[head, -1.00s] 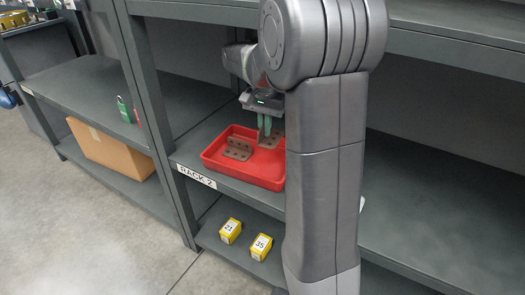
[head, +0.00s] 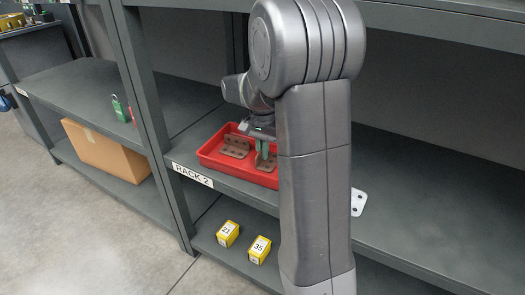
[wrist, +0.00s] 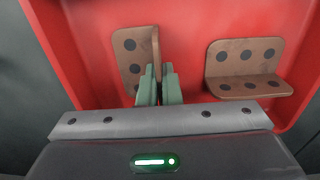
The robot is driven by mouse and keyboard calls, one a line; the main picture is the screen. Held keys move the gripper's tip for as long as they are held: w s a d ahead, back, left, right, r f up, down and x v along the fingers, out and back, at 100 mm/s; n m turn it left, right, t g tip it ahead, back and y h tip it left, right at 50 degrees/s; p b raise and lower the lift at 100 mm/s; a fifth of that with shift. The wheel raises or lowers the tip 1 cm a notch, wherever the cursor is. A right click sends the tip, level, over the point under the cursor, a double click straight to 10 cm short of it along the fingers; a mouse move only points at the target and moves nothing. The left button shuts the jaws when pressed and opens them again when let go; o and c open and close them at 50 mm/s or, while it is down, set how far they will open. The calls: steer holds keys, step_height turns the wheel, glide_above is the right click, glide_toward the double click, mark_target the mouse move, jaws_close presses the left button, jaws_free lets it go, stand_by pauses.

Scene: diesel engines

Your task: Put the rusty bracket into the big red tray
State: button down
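The big red tray (head: 211,158) sits on the shelf marked RACK 2. My gripper (head: 263,150) is low over the tray's right part, its green fingers pointing down. In the wrist view, my gripper (wrist: 159,85) is shut on the upright plate of a rusty brown bracket (wrist: 131,52), with one finger on each side. In the head view, this bracket (head: 266,163) is inside the tray's outline; whether it touches the floor I cannot tell. A second, similar rusty bracket (wrist: 247,63) lies in the tray, apart from my gripper; it also shows in the head view (head: 235,147).
A pale metal plate with holes (head: 358,202) lies on the shelf right of my arm. Two yellow boxes (head: 228,233) (head: 260,249) stand on the lower shelf. A cardboard box (head: 104,150) and a green item (head: 120,108) are on the left rack. A shelf hangs overhead.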

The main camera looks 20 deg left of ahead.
steer(key=c, duration=1.6)
jaws_free()
step_height(320, 180, up, 8)
steer(key=p, duration=0.3)
steer(key=shift+f, duration=0.15)
